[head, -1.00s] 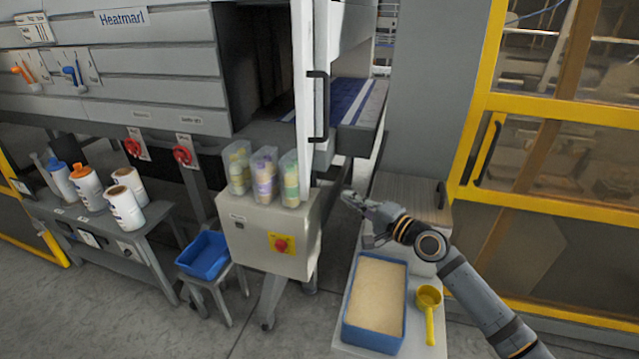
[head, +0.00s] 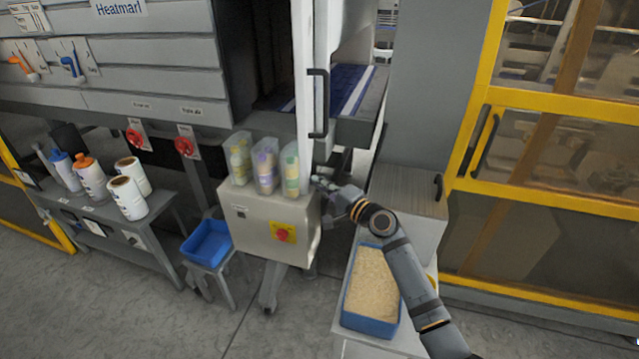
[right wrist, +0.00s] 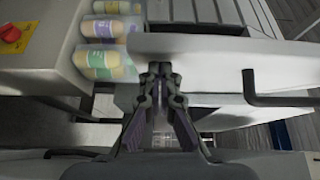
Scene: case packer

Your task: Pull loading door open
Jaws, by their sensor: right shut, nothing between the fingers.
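The loading door (head: 306,70) is a white upright panel seen nearly edge-on beside the machine's dark opening (head: 258,60). Its black bar handle (head: 318,104) is on the right side. In the right wrist view the door (right wrist: 215,48) crosses ahead of the fingers, with the handle (right wrist: 282,97) to the right. My right gripper (head: 318,182) is shut and empty, below the handle at the door's lower end. In the right wrist view its fingertips (right wrist: 160,70) overlap the door's left end; contact cannot be told. My left gripper is out of view.
Several clear cups (head: 265,168) stand on a control box (head: 265,225) with a red button, left of my gripper. A blue tray of pellets (head: 370,322) lies under my right arm. A yellow-framed enclosure (head: 540,200) stands right. Floor is clear at front left.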

